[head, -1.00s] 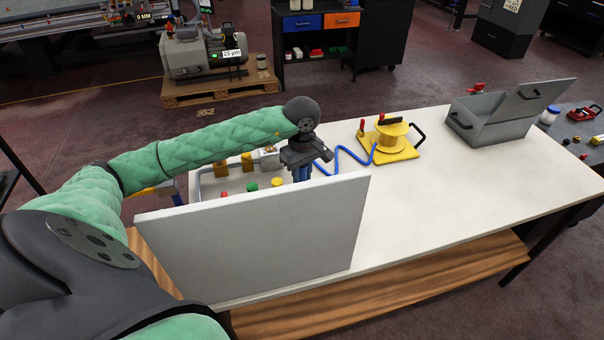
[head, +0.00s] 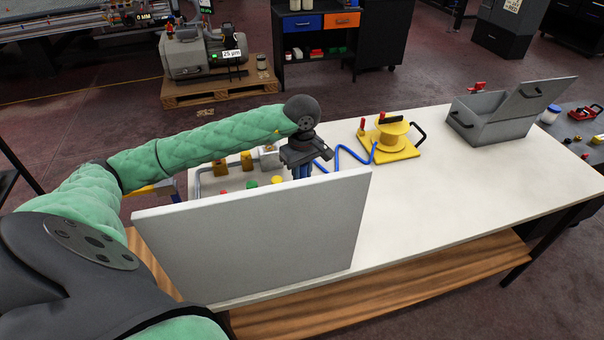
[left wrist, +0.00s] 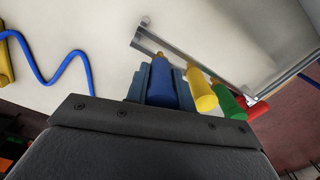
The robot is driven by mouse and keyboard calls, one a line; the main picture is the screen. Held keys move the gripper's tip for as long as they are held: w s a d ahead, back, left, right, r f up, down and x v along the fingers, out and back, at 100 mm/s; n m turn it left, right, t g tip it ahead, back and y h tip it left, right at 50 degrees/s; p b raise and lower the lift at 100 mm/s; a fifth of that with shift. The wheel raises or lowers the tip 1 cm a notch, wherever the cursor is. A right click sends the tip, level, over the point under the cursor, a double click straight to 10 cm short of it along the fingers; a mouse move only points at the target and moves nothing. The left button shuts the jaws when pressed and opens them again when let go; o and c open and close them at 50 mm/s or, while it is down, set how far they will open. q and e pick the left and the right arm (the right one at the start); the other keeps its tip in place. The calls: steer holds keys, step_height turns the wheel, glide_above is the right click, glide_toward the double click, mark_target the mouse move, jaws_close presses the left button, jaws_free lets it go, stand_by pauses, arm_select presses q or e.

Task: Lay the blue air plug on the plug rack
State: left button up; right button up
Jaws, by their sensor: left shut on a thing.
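My left gripper (head: 303,172) points down behind a pale upright panel (head: 255,235). In the left wrist view its blue-grey fingers (left wrist: 162,84) are shut around the blue air plug (left wrist: 162,86). The plug's tip is by a narrow grey rail (left wrist: 150,43), apparently the plug rack; I cannot tell whether it rests on it. Beside it in a row are a yellow plug (left wrist: 201,92), a green plug (left wrist: 229,104) and a red plug (left wrist: 257,109). In the head view the panel hides the plug's lower part and most of the rack.
A blue hose (head: 345,158) runs right to a yellow reel stand (head: 392,143). Brass-coloured fittings (head: 247,162) stand behind the plugs. An open grey box (head: 495,118) sits at the far right of the white table (head: 450,185). The middle right of the table is clear.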

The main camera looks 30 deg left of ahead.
arm_select(q)
steer(key=shift+f+b, duration=0.1)
steer(key=shift+b, duration=0.55)
stand_by(1.1)
steer(key=shift+f+b, duration=1.95)
steer(key=shift+b, duration=0.3)
stand_by(0.3)
steer(key=o, duration=1.1)
steer(key=shift+c, duration=0.2)
steer(key=shift+r, duration=0.1)
steer(key=shift+r+p, duration=0.75)
steer(key=shift+r, duration=3.05)
